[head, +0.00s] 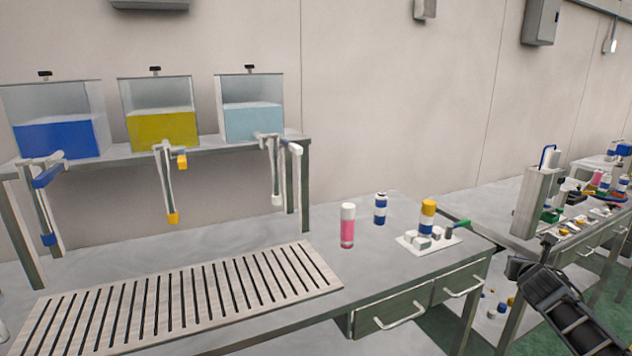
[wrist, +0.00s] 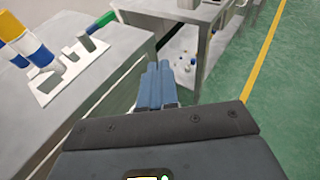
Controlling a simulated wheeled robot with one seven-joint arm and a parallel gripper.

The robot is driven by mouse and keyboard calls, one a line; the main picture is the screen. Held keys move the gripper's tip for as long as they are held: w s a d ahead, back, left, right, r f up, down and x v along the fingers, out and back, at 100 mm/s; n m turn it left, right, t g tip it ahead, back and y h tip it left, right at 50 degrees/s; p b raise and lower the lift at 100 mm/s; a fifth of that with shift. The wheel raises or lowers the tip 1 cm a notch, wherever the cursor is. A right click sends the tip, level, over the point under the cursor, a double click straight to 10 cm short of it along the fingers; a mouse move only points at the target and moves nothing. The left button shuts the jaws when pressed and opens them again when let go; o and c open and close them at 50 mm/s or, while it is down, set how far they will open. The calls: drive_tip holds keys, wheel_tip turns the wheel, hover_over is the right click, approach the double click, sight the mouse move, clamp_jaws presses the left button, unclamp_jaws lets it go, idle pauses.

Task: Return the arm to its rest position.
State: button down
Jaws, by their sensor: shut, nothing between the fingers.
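My gripper (wrist: 158,86) shows in the wrist view with its two blue-grey fingers together and nothing between them. It is in the air beside the table's right end, above the gap to the second bench. In the head view my gripper (head: 548,240) and dark arm are at the lower right, just off the table's right edge. No object touches the fingers in either view.
The table (head: 390,275) carries a pink can (head: 347,226), a blue-and-white can (head: 380,209) and a white holder plate (head: 408,241) with a yellow-topped can (head: 428,214). A second bench (head: 585,228) holds parts. Green floor (wrist: 245,75) is clear.

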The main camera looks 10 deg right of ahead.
drive_tip(key=s+a+f+m+t+y, duration=0.1)
drive_tip(key=s+a+f+m+y, duration=0.2)
drive_tip(key=a, duration=0.8)
drive_tip(key=s+a+f+m+t+y, duration=0.1)
drive_tip(key=s+a+f+m, duration=0.3)
drive_tip(key=a, duration=0.7)
drive_tip(key=a+f+m+y, duration=0.15)
drive_tip(key=a+f, duration=0.35)
drive_tip(key=a, duration=0.7)
drive_tip(key=s+a+f+m+t+y, duration=0.1)
drive_tip(key=s+a+f+m, duration=0.1)
drive_tip(key=s+a+m, duration=0.5)
drive_tip(key=s+a+r+m+y, duration=0.1)
drive_tip(key=s+a+r+m, duration=0.2)
drive_tip(key=s, duration=0.9)
drive_tip(key=s+a+m, duration=0.3)
drive_tip(key=s+a, duration=0.3)
drive_tip(key=s, duration=0.5)
drive_tip(key=s+d+r+m, duration=0.2)
drive_tip(key=s+r+m, duration=0.1)
drive_tip(key=s+r, duration=0.5)
drive_tip(key=s+d+r+m+y+b, duration=0.1)
drive_tip(key=s+r+m, duration=0.3)
drive_tip(key=s+r, duration=0.4)
drive_tip(key=s+d, duration=0.1)
drive_tip(key=s, duration=0.2)
drive_tip(key=shift+s+d, duration=0.3)
drive_tip(key=shift+d, duration=0.05)
